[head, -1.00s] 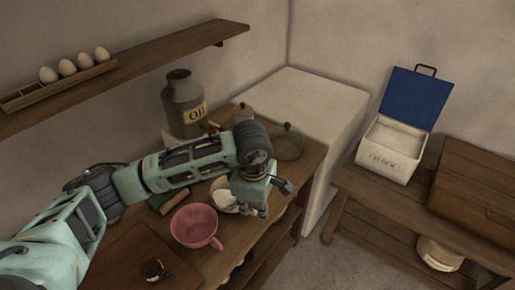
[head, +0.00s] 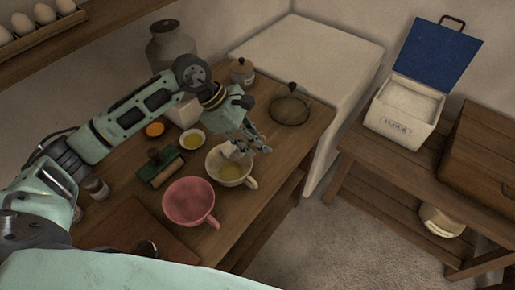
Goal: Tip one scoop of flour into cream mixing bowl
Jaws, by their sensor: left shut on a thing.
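The cream mixing bowl (head: 222,178) stands on the wooden counter with its handle to the right, and yellowish contents show inside. My left gripper (head: 257,142) is above its far right rim, shut on a small pale scoop-like thing (head: 232,151). That thing is over the far part of the bowl; its outline is partly hidden by the fingers, and I cannot tell whether flour is in it. The white flour bin (head: 402,133) stands on the right bench with its blue lid (head: 437,60) open and pale flour (head: 411,101) inside. My right gripper is not in view.
A pink bowl (head: 189,201) stands close in front of the cream bowl. A green-and-brown object (head: 160,167), a small dish (head: 193,139) and a grey can (head: 170,45) are to the left and behind. Floor separates counter and bench.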

